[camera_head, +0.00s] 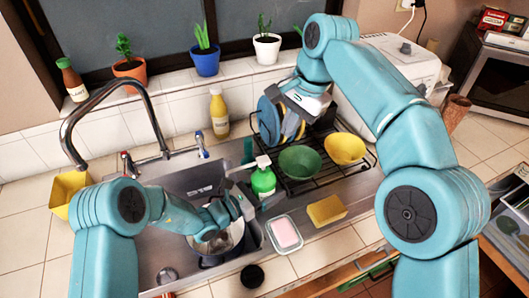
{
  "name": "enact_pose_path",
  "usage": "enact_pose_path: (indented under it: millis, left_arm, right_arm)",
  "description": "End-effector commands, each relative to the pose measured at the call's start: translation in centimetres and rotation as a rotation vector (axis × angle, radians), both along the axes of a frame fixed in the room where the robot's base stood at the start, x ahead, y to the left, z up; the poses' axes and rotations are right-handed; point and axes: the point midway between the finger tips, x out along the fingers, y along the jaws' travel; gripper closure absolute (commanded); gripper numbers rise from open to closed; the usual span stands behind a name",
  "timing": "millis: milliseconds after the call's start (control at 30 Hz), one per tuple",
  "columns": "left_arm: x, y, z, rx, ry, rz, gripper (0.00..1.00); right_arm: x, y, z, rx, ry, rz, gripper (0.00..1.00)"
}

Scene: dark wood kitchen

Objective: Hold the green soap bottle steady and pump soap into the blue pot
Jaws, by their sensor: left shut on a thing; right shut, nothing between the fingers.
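The green soap bottle (263,181) with a white pump top stands upright at the sink's right edge, beside the dish rack. My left gripper (247,198) is shut on the bottle's left side, low on its body. The blue pot (207,260) sits in the sink below my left gripper and wrist, which hide part of it. My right gripper (303,103) is shut and empty. It is up at the back, in front of the plates and above the rack, apart from the bottle.
The dish rack (318,178) holds a green bowl (299,162), a yellow bowl (345,148) and blue plates (268,122). A yellow sponge (326,210) and a soap dish (284,234) lie in front. The faucet (92,102) arches at left. A yellow bottle (219,113) stands behind.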

Motion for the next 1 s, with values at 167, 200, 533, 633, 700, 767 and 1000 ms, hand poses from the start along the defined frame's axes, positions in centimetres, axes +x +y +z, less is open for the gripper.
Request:
enact_pose_path:
  millis: [167,200,533,633,700,767,1000]
  left_arm:
    - [0.0,0.0,0.1,-0.001,-0.002,0.001,0.79]
    - [0.0,0.0,0.1,-0.001,-0.002,0.001,0.79]
    - [0.0,0.0,0.1,-0.001,-0.002,0.000,0.79]
    - [0.0,0.0,0.1,-0.001,-0.002,0.000,0.79]
    - [0.0,0.0,0.1,-0.001,-0.003,0.000,0.79]
    - [0.0,0.0,0.1,-0.001,-0.003,0.000,0.79]
    - [0.0,0.0,0.1,-0.001,-0.002,0.000,0.79]
  right_arm:
    - [-0.2,0.0,1.1,-0.124,-0.137,0.470,1.00]
    - [-0.3,0.1,1.4,-0.153,-0.164,0.571,1.00]
    - [-2.5,3.7,5.5,-0.327,-0.320,1.046,1.00]
    - [-2.8,4.4,5.8,-0.327,-0.330,1.058,1.00]
    - [-2.9,4.5,5.9,-0.327,-0.330,1.059,1.00]
    - [-2.9,4.5,5.8,-0.326,-0.329,1.058,1.00]
    - [-2.7,4.5,5.4,-0.325,-0.327,1.058,1.00]
